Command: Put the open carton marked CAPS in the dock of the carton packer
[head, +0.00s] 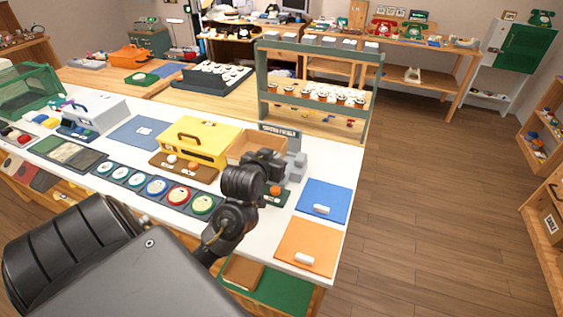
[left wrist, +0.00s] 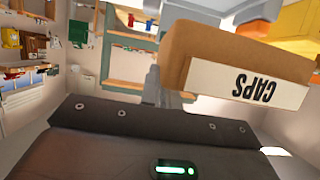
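The open brown carton (head: 246,145) stands at the right part of the white table, beside the yellow case. In the left wrist view the carton (left wrist: 215,55) is very close, and its white label reads CAPS upside down. My left gripper (head: 268,166) is at the carton's near right side; whether its fingers touch the carton is hidden. The fingers do not show clearly, so I cannot tell if they are open or shut. The grey machine (head: 297,158), apparently the carton packer, stands just right of the carton; its dock is mostly hidden behind my gripper. My right gripper is not in view.
A yellow case (head: 205,135) stands left of the carton. A row of round dials (head: 156,187) lies in front of it. Blue (head: 333,196) and orange (head: 306,246) mats lie at the right edge. A green rack (head: 262,75) with several small cups stands behind.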

